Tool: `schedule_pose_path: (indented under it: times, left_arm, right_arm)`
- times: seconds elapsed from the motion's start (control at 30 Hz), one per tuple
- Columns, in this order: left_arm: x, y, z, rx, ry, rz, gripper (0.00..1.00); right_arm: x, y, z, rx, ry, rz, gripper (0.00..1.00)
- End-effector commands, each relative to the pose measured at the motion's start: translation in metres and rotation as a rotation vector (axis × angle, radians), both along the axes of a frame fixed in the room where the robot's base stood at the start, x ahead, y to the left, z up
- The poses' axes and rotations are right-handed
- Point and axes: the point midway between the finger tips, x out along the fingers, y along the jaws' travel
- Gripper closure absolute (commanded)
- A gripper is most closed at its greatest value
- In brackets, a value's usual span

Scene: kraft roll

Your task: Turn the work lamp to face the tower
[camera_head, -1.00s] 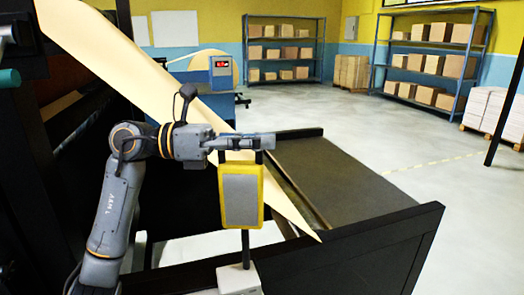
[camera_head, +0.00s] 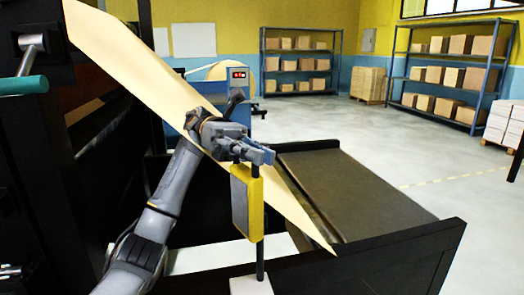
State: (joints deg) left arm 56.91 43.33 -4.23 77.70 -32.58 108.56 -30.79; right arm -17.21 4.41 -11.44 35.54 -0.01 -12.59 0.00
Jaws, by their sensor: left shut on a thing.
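The work lamp (camera_head: 255,207) has a yellow housing with a grey panel and stands upright on a black pole above a pale base (camera_head: 251,286). Its panel is angled to the left of the picture, and the yellow side shows. My left gripper (camera_head: 258,156) is shut on the top of the lamp, where its fingers hide part of the lamp's upper end. I cannot tell which thing is the tower. My right gripper is not in view.
A slanted sheet of kraft paper (camera_head: 140,68) runs close behind my left arm. A dark machine frame stands at the left, with a teal-handled lever (camera_head: 24,85). A conveyor bed (camera_head: 350,195) lies right of the lamp. Open floor lies beyond it.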

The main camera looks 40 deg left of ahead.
Motion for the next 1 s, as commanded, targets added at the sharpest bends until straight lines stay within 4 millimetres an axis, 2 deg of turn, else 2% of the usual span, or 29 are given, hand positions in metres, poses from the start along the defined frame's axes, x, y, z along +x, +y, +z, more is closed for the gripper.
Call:
schedule_pose_path:
  times: [0.33, 0.8, 0.83, 0.9, 0.93, 1.0]
  left_arm:
    - [-0.0023, 0.0043, -0.0004, 0.003, 0.000, -0.111, 1.00]
    - [-0.0025, 0.0048, -0.0011, 0.003, 0.001, -0.122, 1.00]
    - [-0.0025, 0.0048, -0.0011, 0.003, 0.001, -0.122, 0.84]
    - [-0.0024, 0.0046, -0.0010, 0.003, 0.001, -0.121, 0.70]
    - [-0.0024, 0.0046, -0.0009, 0.003, 0.001, -0.121, 0.64]
    - [-0.0023, 0.0047, -0.0008, 0.002, 0.001, -0.121, 0.64]
  right_arm:
    - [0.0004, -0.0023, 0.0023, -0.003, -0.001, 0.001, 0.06]
    - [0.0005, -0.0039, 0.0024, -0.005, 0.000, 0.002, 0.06]
    - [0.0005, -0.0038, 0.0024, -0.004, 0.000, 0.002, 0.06]
    - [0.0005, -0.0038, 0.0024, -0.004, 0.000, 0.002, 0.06]
    - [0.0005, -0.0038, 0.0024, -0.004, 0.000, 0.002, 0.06]
    - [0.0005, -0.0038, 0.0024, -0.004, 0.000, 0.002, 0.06]
